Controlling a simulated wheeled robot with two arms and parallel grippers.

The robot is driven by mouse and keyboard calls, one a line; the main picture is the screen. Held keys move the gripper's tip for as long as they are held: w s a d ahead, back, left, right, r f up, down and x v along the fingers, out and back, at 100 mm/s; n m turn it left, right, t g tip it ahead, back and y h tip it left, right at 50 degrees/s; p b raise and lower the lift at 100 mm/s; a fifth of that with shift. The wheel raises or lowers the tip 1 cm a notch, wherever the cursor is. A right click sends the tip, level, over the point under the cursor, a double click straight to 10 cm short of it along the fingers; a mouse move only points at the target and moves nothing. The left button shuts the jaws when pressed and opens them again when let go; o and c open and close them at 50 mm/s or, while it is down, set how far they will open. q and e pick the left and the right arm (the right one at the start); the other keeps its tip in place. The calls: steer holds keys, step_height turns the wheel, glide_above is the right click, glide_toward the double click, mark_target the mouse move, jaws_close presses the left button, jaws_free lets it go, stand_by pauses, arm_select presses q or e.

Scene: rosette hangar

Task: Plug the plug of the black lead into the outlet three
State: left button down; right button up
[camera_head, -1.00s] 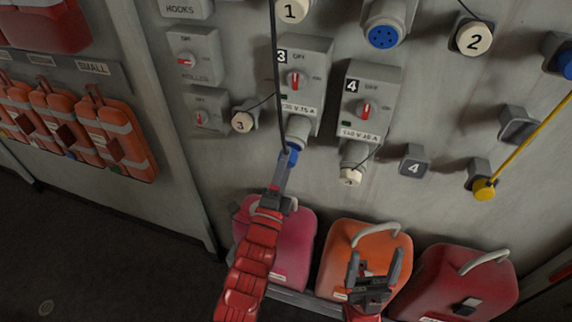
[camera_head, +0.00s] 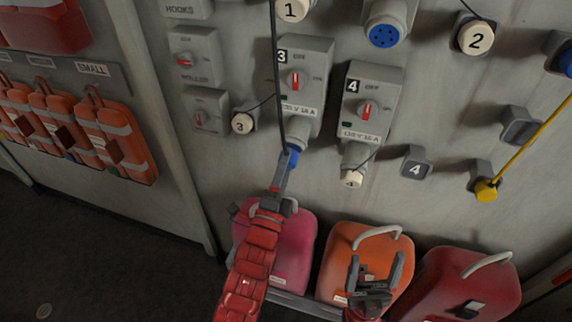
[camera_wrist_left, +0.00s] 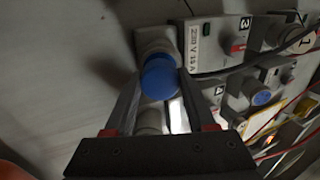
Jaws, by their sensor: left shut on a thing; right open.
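Outlet three (camera_head: 308,68) is a grey wall box marked 3, with a red switch and a round socket (camera_head: 298,130) at its lower end. The blue plug (camera_head: 291,158) of the black lead (camera_head: 278,85) is right below that socket. My left gripper (camera_head: 285,168) is shut on the plug from below. In the left wrist view the blue plug (camera_wrist_left: 159,77) is between my fingers, in front of the grey socket (camera_wrist_left: 154,42). I cannot tell whether the plug is inside the socket. My right gripper (camera_head: 375,271) is open and empty in front of an orange case.
Outlet four (camera_head: 366,105) stands to the right with a white cap (camera_head: 352,178) at its socket. Cap 3 (camera_head: 242,124) sits on the wall at left. A yellow lead (camera_head: 525,145) hangs at right. Red and orange cases (camera_head: 350,240) stand below.

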arm_select(q)
steer(key=shift+f+b, duration=0.1)
steer(key=shift+b, duration=0.35)
steer(key=shift+w+d+r, duration=0.15)
steer(key=shift+w+r, duration=0.1)
steer(key=shift+w, duration=0.2)
steer(key=shift+c, duration=0.7)
jaws_free()
